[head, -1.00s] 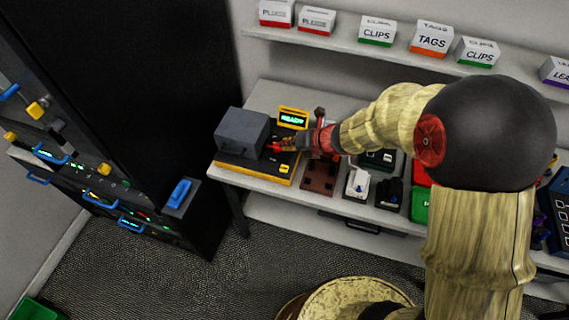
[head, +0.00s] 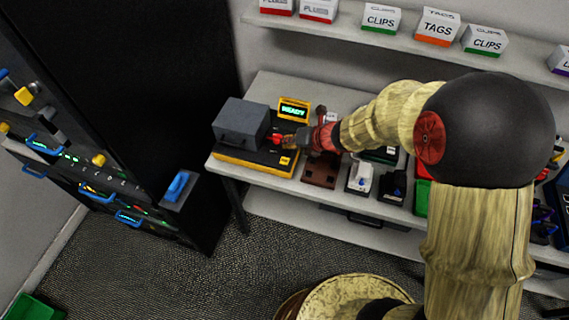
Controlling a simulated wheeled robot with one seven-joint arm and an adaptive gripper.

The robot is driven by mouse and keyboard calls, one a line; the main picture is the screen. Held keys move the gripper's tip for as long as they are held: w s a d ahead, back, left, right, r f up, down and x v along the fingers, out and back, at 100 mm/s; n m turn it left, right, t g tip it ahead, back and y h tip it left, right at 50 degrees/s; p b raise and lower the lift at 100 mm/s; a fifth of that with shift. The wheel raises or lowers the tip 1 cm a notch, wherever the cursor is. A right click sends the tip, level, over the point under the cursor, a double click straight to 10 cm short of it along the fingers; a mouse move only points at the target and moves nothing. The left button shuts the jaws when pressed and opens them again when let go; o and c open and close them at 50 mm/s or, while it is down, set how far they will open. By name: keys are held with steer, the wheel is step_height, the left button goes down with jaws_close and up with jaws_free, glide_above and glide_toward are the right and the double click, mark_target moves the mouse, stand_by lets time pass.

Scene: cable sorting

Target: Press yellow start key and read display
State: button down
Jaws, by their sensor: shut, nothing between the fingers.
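The yellow-and-black machine (head: 232,160) stands at the left end of the bench, with a grey box-shaped cover (head: 241,122) on its left part. Its small yellow-framed display (head: 293,110) reads "READY" in green letters. A small yellow key (head: 285,161) shows on the black top near the front right. I cannot tell whether the fingertips touch the machine.
A brown stand (head: 322,171), a white device (head: 360,178) and a black device (head: 392,186) stand right of the machine. A shelf (head: 350,35) with labelled boxes runs above. A dark cabinet (head: 150,90) with blue-handled cables stands at left.

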mark_target(287, 159)
steer(key=shift+f+b, duration=2)
steer(key=shift+f, duration=0.7)
steer(key=shift+f+b, duration=0.3)
steer(key=shift+f, duration=0.1)
steer(key=shift+f+b, duration=0.3)
steer(key=shift+f, duration=0.1)
steer(key=shift+r, duration=0.15)
steer(key=shift+r+p, duration=0.7)
steer(key=shift+p, duration=0.1)
step_height(287, 159, up, 5)
steer(key=p, duration=0.4)
steer(key=shift+p, duration=0.4)
